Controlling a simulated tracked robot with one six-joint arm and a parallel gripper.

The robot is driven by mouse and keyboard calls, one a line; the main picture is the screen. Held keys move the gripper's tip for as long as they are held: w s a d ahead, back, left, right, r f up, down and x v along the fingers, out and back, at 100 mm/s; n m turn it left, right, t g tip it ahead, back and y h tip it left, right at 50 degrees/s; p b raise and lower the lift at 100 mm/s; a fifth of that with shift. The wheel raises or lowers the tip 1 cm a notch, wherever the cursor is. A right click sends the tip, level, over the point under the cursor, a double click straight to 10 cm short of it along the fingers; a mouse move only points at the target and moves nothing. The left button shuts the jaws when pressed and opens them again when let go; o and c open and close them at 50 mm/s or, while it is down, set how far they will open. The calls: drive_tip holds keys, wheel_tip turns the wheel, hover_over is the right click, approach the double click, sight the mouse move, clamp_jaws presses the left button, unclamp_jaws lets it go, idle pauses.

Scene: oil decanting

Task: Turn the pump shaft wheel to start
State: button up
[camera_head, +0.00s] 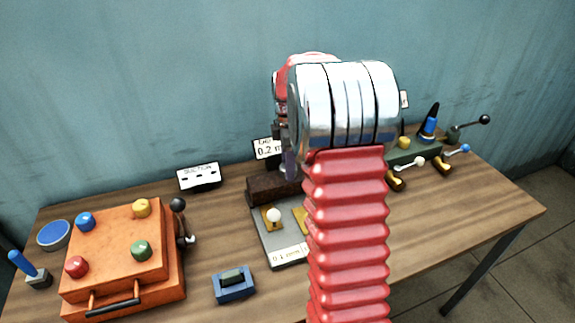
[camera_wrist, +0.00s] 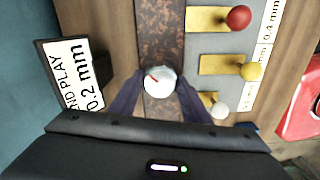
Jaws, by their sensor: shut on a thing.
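The pump shaft wheel (camera_wrist: 160,81) is a small pale round knob with a red mark, seen from above in the wrist view. It sits over a rusty brown block (camera_wrist: 158,27), which also shows in the head view (camera_head: 268,189). My gripper (camera_wrist: 158,92) has one dark finger on each side of the wheel and is shut on it. In the head view my arm hides the wheel and most of my gripper.
An end play sign (camera_wrist: 75,75) reading 0.2 mm stands beside the block. On its other side, red (camera_wrist: 238,17), yellow (camera_wrist: 251,71) and white (camera_wrist: 220,110) knobs sit on brass plates. An orange box (camera_head: 115,255) with coloured knobs stands left. The table's front middle holds a blue switch (camera_head: 233,284).

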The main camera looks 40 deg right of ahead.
drive_tip(key=n, duration=0.4)
drive_tip(key=shift+w+r+n, duration=0.15)
drive_tip(key=shift+n, duration=0.25)
drive_tip(key=n, duration=0.4)
drive_tip(key=o, duration=1)
drive_tip(key=shift+o, duration=0.2)
wheel_tip(320, 180, up, 14)
drive_tip(key=shift+f, duration=0.25)
idle(0.5)
